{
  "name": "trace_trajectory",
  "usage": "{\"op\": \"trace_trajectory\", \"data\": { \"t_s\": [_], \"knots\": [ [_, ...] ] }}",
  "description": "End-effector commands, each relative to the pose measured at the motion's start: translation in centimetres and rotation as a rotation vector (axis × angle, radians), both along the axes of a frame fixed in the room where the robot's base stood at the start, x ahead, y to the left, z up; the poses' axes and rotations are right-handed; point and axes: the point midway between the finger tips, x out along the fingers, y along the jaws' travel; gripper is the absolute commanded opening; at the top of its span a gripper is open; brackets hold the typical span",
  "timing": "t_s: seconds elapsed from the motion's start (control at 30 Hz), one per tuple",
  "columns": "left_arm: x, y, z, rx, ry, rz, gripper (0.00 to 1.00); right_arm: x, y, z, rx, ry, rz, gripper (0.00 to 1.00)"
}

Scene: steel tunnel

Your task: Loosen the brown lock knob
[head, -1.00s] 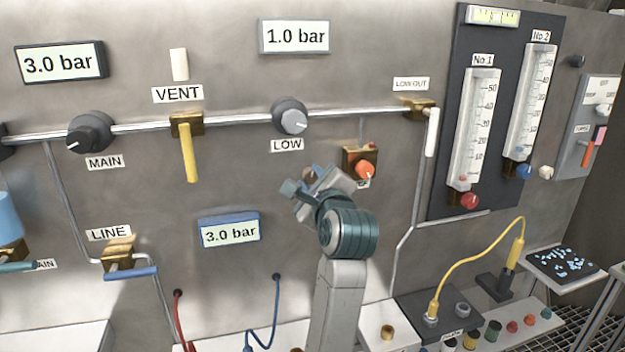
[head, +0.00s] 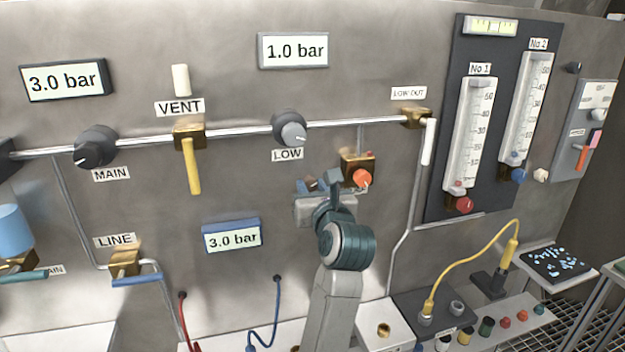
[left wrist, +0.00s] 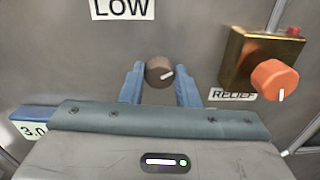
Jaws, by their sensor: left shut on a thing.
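The brown lock knob (left wrist: 159,71) is a small round knob with a white pointer mark, on the grey panel below the LOW label. In the left wrist view it sits between the two blue fingers of my left gripper (left wrist: 160,84), which is shut on it. In the head view my left gripper (head: 322,183) is at the panel, just left of the orange relief knob, and mostly hides the brown knob. My right gripper is not in view.
The orange relief knob (head: 362,178) on its brass block (left wrist: 258,56) is close to the right of my gripper. The LOW knob (head: 290,128) and pipe are above. A 3.0 bar display (head: 232,237) is at lower left.

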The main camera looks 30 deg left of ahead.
Motion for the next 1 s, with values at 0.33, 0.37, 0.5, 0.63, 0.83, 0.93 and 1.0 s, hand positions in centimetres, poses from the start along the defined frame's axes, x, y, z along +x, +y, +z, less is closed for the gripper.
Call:
{"op": "trace_trajectory", "data": {
  "t_s": [0.33, 0.37, 0.5, 0.63, 0.83, 0.93, 1.0],
  "knots": [
    [0.0, 0.0, 0.3, 0.196, 0.235, 0.001, 0.06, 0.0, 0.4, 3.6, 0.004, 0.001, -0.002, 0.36],
    [0.1, 0.0, 0.3, 0.210, 0.251, 0.000, 0.06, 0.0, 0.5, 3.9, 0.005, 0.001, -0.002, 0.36],
    [0.1, 0.0, 0.2, 0.267, 0.318, 0.001, 0.06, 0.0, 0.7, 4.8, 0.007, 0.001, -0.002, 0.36],
    [0.0, 0.0, 0.1, 0.306, 0.363, 0.002, 0.06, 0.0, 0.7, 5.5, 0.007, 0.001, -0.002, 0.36],
    [0.1, 0.0, 0.0, 0.342, 0.403, 0.001, 0.06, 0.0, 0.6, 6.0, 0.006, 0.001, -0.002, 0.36],
    [0.1, 0.0, -0.1, 0.349, 0.412, 0.001, 0.06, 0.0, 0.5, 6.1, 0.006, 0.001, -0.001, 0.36],
    [0.1, 0.0, -0.1, 0.352, 0.415, 0.001, 0.06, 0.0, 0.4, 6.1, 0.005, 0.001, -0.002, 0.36]
  ]
}}
